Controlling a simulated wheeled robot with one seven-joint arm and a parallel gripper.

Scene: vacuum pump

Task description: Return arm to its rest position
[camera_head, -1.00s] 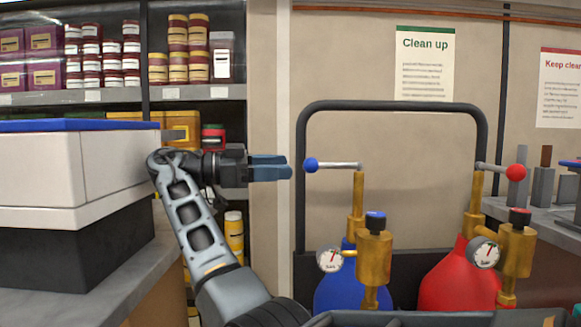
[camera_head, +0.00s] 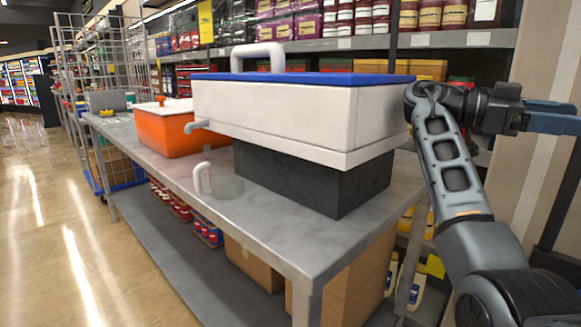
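My arm (camera_head: 450,180) rises at the right of the head view, bent at the elbow. My gripper (camera_head: 552,116) has blue-grey fingers and points right, level, near the right edge. The fingers lie close together in this side view, and I cannot tell whether a gap separates them. Nothing shows between them. The white vacuum pump box (camera_head: 300,118) with a blue lid and pale handle stands on a dark block on the grey table. My arm's elbow appears close to the box's right end; I cannot tell the gap in depth.
The grey table (camera_head: 285,235) also carries an orange box (camera_head: 170,130) and a small clear mug with a white handle (camera_head: 203,178). Stocked shelves (camera_head: 365,42) stand behind. A wire cage trolley (camera_head: 85,75) is at the left. The shiny floor (camera_head: 65,235) is clear at the left.

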